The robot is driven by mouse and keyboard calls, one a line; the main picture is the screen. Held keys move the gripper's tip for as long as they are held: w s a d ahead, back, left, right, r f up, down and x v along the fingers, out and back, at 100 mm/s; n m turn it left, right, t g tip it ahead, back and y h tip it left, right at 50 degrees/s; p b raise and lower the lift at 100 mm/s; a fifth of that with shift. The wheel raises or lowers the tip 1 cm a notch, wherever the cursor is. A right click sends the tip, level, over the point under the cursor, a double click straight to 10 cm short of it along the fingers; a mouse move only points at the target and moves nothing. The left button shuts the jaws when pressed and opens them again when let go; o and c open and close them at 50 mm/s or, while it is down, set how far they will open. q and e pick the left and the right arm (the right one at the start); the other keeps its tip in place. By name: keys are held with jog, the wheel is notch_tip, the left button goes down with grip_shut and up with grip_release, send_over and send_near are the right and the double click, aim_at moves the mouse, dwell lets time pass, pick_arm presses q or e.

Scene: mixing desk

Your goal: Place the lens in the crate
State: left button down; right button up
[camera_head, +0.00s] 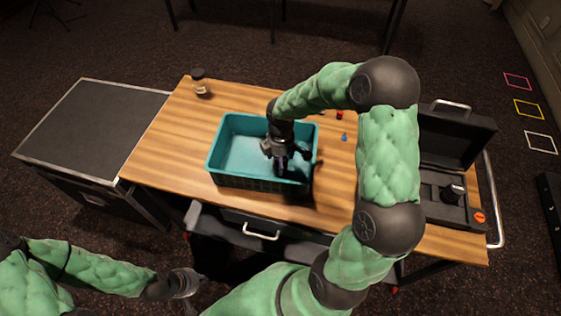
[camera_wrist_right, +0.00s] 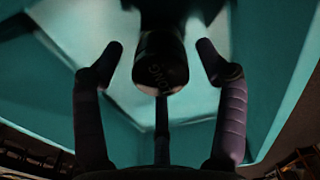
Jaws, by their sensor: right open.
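The teal crate (camera_head: 221,138) stands on the wooden desk. My right gripper (camera_head: 284,164) reaches down inside it. In the right wrist view the lens (camera_wrist_right: 160,65), a dark cylinder with pale lettering, is between the fingertips of my right gripper (camera_wrist_right: 161,50). The fingers are spread, with a gap on each side of the lens. The crate's teal walls (camera_wrist_right: 55,85) surround it there. Whether the lens rests on the crate floor is unclear. In the head view the gripper hides the lens. My left gripper (camera_head: 187,285) is low at the front left, away from the desk; its fingers are unclear.
An open black case (camera_head: 437,208) on the right of the desk (camera_head: 165,140) holds another dark cylinder (camera_head: 453,192). A small jar (camera_head: 200,88) stands at the back left. Small red (camera_head: 340,115) and blue (camera_head: 344,137) items lie right of the crate. The desk left of the crate is clear.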

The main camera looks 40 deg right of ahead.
notch_tip(320, 180, up, 10)
jog(key=shift+f+p, duration=0.25)
jog(key=shift+p, duration=1)
